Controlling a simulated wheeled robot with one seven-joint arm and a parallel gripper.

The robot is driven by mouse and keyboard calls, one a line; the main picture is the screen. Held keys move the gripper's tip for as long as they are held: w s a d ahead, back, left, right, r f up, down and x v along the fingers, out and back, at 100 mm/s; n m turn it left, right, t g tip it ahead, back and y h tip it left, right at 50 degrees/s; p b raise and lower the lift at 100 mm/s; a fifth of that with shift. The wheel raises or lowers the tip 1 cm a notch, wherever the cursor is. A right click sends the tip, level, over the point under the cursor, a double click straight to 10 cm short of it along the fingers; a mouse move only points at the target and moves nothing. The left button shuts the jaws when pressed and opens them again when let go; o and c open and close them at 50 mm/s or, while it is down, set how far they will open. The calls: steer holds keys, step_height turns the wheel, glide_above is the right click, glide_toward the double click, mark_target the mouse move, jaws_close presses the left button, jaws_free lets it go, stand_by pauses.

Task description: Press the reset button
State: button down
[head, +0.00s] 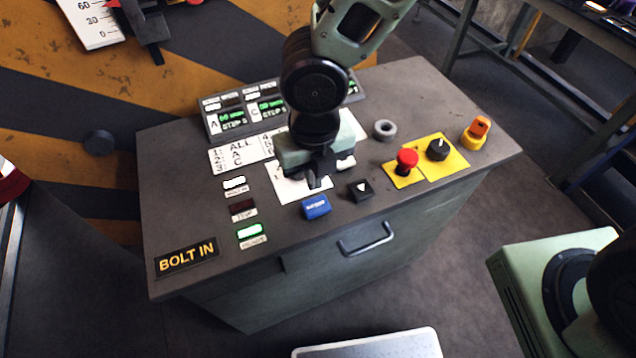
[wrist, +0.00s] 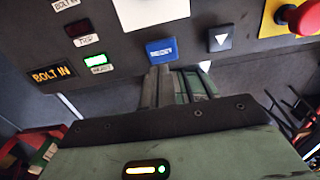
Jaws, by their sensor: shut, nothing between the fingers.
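The blue reset button (head: 316,207) sits near the front edge of the grey control desk (head: 420,100), left of a black button with a white triangle (head: 360,190). In the wrist view the blue reset button (wrist: 161,51) is just beyond the fingertips. My gripper (head: 316,182) is shut and empty, pointing down over the desk, behind the blue button in the head view. In the wrist view its shut fingers (wrist: 165,75) appear close below the blue button. I cannot tell whether they touch it, but in the head view they look apart from it.
A red mushroom button (head: 407,160) and a black rotary knob (head: 437,149) stand on yellow plates to the right. A lit green indicator (head: 250,231) and a BOLT IN sign (head: 187,256) are at the left. A drawer handle (head: 366,240) juts from the front.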

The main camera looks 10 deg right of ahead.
step_height(320, 180, up, 6)
steer(key=shift+r+p, duration=0.25)
steer(key=shift+p, duration=0.05)
stand_by(0.7)
steer(key=s+d+r+m, duration=0.2)
steer(key=s+d+m, duration=0.3)
steer(key=m, duration=1)
steer(key=s+d+r+m+b, duration=0.1)
steer(key=s+d+r+m, duration=0.2)
steer(key=m, duration=1.3)
steer(key=s+d, duration=0.2)
steer(key=shift+s+r+m+y, duration=0.25)
steer(key=shift+s+m+y, duration=0.05)
steer(key=shift+s, duration=0.1)
steer(key=shift+d, duration=0.1)
